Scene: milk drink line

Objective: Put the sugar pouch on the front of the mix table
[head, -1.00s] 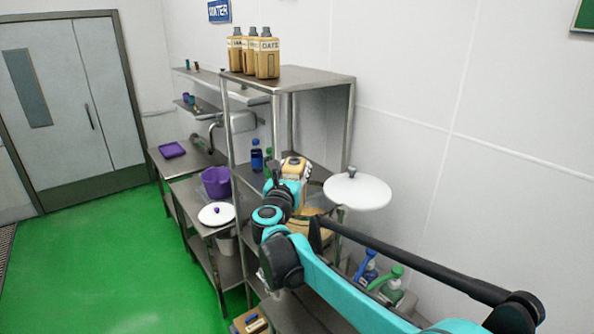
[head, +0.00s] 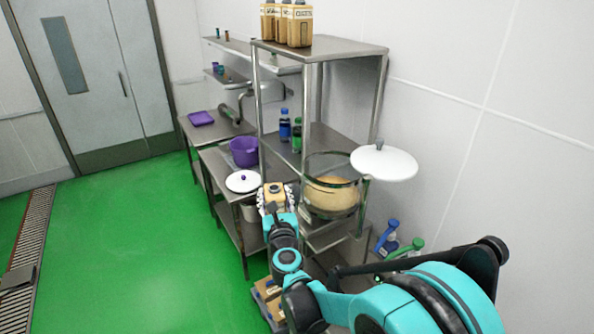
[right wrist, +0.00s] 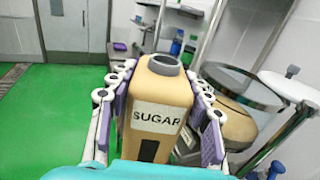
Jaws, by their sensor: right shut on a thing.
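The sugar pouch (right wrist: 157,108) is a tan container with a grey round neck and a white label reading SUGAR. In the right wrist view it stands between the purple-padded fingers of my right gripper (right wrist: 160,112), which is shut on it. In the head view the pouch (head: 275,190) is held upright in the air by my right gripper (head: 275,198), left of the shelf rack. My left gripper is not in view. Which surface is the mix table, I cannot tell from labels.
A white round lid (head: 384,163) is right. The green floor left is clear.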

